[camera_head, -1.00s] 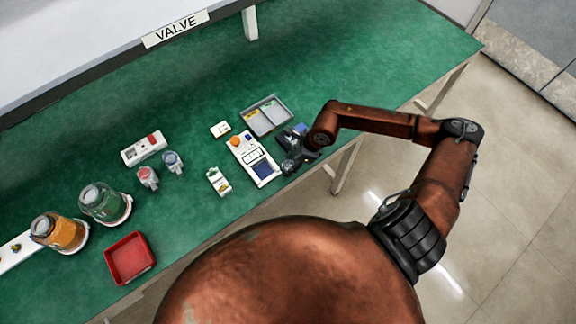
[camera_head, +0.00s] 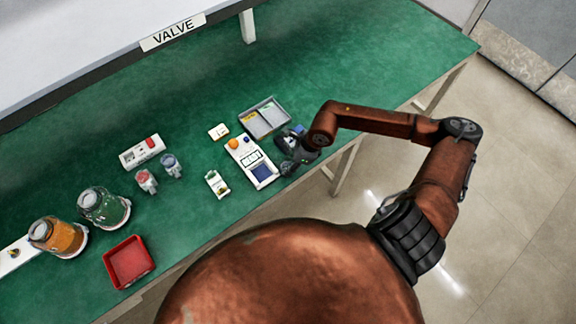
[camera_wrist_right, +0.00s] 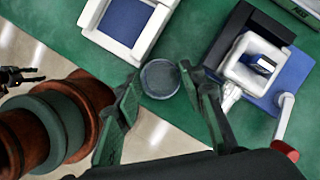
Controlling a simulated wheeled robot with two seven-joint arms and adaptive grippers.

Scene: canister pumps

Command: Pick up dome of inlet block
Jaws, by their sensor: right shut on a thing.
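A clear round dome (camera_wrist_right: 160,79) sits between the fingertips of my right gripper (camera_wrist_right: 162,76) in the right wrist view. The fingers touch its sides, so the gripper is shut on it. In the head view, my right gripper (camera_head: 291,165) is beside the white device with a blue screen, near the table's front edge; the dome cannot be made out there. A block with a blue base and white square top (camera_wrist_right: 262,66), likely the inlet block, stands to the right of the dome. My left gripper (camera_wrist_right: 22,77) seems to show at the wrist view's left edge, too small to read.
The white device (camera_head: 250,160) is close left of my right gripper. A grey tray (camera_head: 264,118) stands behind. Several jars and small parts, and a red bin (camera_head: 128,262), are at left. The back of the green table (camera_head: 340,60) is clear.

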